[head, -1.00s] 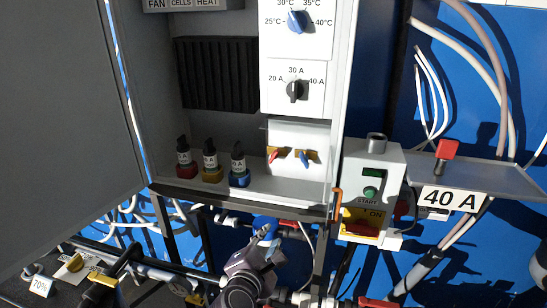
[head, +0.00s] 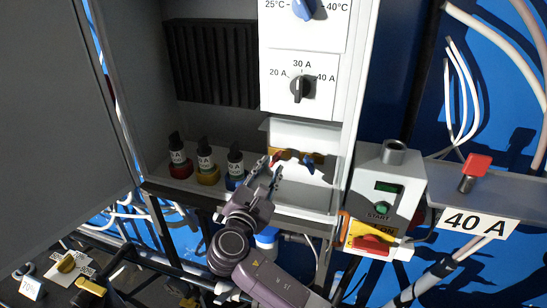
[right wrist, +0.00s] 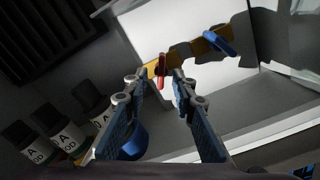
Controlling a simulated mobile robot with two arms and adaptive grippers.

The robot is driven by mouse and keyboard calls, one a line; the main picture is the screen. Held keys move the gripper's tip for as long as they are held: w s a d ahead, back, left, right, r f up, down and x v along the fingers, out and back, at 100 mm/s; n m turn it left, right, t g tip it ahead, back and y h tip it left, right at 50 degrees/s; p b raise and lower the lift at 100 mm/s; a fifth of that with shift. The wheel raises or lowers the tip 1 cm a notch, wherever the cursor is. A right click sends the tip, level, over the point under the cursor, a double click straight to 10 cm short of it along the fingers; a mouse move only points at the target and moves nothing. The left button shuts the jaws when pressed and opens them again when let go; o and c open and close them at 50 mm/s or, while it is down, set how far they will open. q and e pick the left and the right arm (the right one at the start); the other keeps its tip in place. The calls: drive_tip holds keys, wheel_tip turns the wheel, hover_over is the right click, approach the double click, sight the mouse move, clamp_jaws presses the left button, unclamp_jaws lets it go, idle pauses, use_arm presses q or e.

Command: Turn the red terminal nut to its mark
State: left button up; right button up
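The red terminal nut (right wrist: 162,70) sits on a brass bar (right wrist: 190,54) in the right wrist view; in the head view the nut (head: 277,158) is partly hidden by my gripper. My right gripper (head: 268,170) reaches into the open cabinet from below. In the right wrist view its fingers (right wrist: 156,86) are apart, with the red nut between and just beyond the tips. I see no contact. A blue nut (right wrist: 218,42) sits to the right on the same bar. The mark cannot be made out. My left gripper is not in view.
Several capped bottles stand on the cabinet floor, the blue-based one (head: 235,165) close beside my right gripper. Dials (head: 302,87) are above. A control box (head: 385,195) and a shelf with a red-topped part (head: 476,165) are to the right. The cabinet door (head: 50,130) stands open.

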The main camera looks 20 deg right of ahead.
sight(274, 162)
drive_tip(key=x, duration=0.3)
drive_tip(key=shift+w+d+f+p, duration=0.1)
drive_tip(key=shift+d+p, duration=0.05)
drive_tip(key=shift+p, duration=0.2)
drive_tip(key=shift+c, duration=0.6)
drive_tip(key=c, duration=0.5)
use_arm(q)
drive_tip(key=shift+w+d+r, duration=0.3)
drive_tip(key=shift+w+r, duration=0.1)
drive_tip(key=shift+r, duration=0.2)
use_arm(e)
drive_tip(key=shift+f, duration=0.1)
clamp_jaws()
